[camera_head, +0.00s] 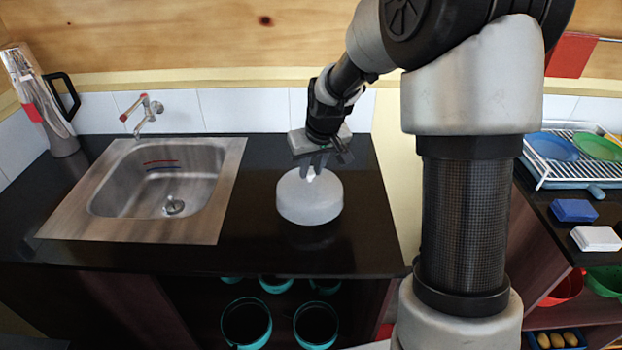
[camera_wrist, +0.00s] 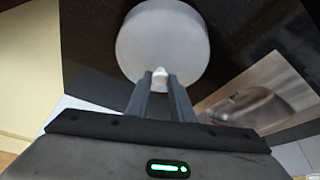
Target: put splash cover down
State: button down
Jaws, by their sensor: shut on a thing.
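The splash cover (camera_head: 310,203) is a round, pale grey, translucent dome with a small knob on top. It is over the black counter (camera_head: 365,245), to the right of the sink; I cannot tell whether its rim touches the counter. My gripper (camera_head: 313,172) comes down from above and is shut on the knob. In the wrist view the cover (camera_wrist: 163,40) fills the upper middle, and my gripper's two fingers (camera_wrist: 160,80) close on its light knob. The fingers partly hide the knob in the head view.
A metal sink (camera_head: 215,190) with a tap (camera_head: 147,112) is at left. A jug (camera_head: 45,100) stands at the back left corner. Teal pots (camera_head: 246,322) sit under the counter. At right, a dish rack (camera_head: 545,172) stands on another counter. Bare counter surrounds the cover.

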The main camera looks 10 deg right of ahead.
aim_at(311, 178)
jog(key=shift+f, duration=1.7)
jog(key=shift+f, duration=0.2)
jog(key=c, duration=1.6)
grip_release()
jog(key=shift+r, duration=0.1)
jog(key=shift+o, duration=0.2)
